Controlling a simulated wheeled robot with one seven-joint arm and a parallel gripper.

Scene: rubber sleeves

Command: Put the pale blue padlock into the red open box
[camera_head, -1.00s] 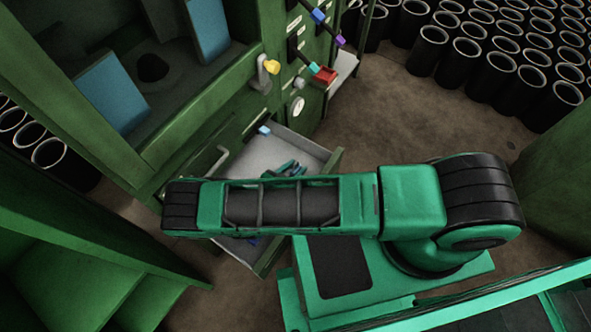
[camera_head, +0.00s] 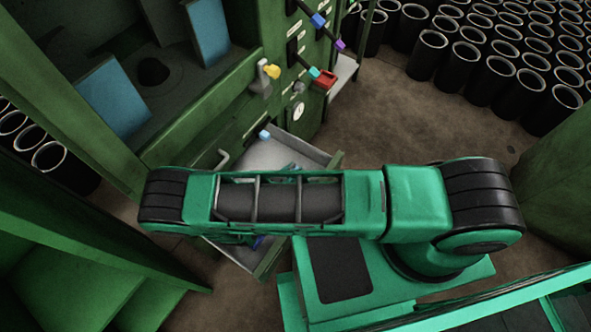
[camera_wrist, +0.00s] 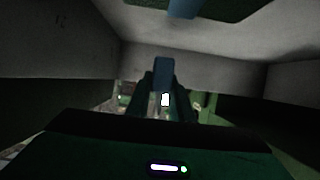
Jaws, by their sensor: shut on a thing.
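My gripper (camera_wrist: 164,95) shows in the wrist view, shut on a blue, block-like piece that I take for the pale blue padlock (camera_wrist: 163,68). The light is dim and its full shape is not clear. Grey walls, apparently of the open drawer (camera_head: 262,158), surround the gripper there. In the head view my arm hides most of the gripper and the held piece.
The green cabinet (camera_head: 225,115) has protruding levers with coloured tips and a yellow knob (camera_head: 271,71). A light blue piece (camera_head: 264,134) shows at the drawer's back. Black sleeves (camera_head: 470,55) crowd the floor at the back right. Brown floor (camera_head: 400,120) lies clear between.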

